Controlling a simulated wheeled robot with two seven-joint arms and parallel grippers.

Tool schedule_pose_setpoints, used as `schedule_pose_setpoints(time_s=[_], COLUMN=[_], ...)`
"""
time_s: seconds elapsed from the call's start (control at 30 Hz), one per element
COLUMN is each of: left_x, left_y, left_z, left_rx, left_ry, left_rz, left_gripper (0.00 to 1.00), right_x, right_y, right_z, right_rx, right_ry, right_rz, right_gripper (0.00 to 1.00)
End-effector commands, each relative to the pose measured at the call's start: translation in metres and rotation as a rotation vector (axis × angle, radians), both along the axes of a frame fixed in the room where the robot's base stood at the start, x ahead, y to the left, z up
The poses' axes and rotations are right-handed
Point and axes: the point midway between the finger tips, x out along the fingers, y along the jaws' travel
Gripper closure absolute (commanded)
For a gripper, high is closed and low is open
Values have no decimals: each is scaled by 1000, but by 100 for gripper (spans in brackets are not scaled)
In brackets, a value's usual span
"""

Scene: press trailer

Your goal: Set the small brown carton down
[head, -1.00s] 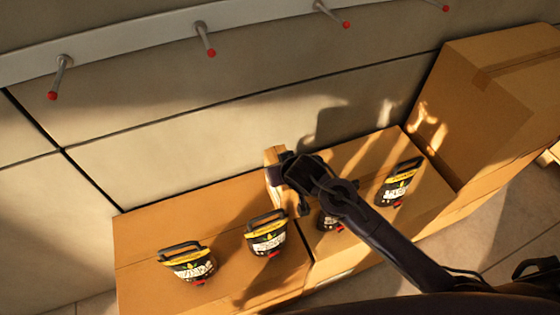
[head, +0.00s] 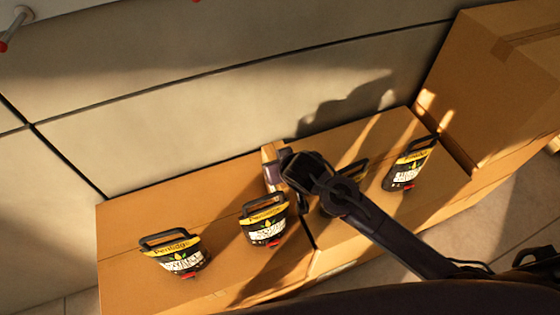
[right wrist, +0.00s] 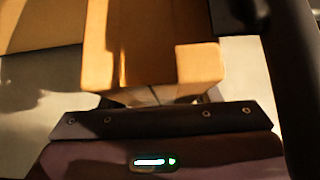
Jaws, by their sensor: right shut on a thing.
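The small brown carton (head: 268,153) shows in the head view as a narrow tan block beside the left side of my right gripper (head: 276,170). The gripper is shut on it. It is over the back part of the large cartons, near the wall; I cannot tell whether its underside touches them. In the right wrist view the small carton (right wrist: 150,50) fills the upper middle, just beyond the dark gripper body, and the fingers are mostly hidden. My left gripper is not in view.
Two large cartons (head: 130,222) lie side by side along the panelled wall (head: 210,120). Black-and-yellow handled containers stand on them: left (head: 178,257), middle (head: 264,225), right (head: 408,172), and one partly hidden behind my arm (head: 352,172). A taller carton (head: 500,90) stands at right.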

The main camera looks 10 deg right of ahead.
Motion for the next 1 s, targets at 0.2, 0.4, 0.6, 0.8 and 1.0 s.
schedule_pose_setpoints(time_s=[0.2,0.4,0.6,0.8,1.0], left_x=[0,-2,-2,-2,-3], left_y=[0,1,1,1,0], left_z=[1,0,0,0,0], left_rx=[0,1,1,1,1], left_ry=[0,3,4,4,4], left_rz=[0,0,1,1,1], left_gripper=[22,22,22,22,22], right_x=[1,0,0,0,-11], right_y=[1,0,0,0,-2], right_z=[5,-2,-2,-1,13], right_rx=[4,0,0,0,1], right_ry=[-7,1,1,0,0], right_rz=[0,0,0,0,1], right_gripper=[100,39,22,22,22])
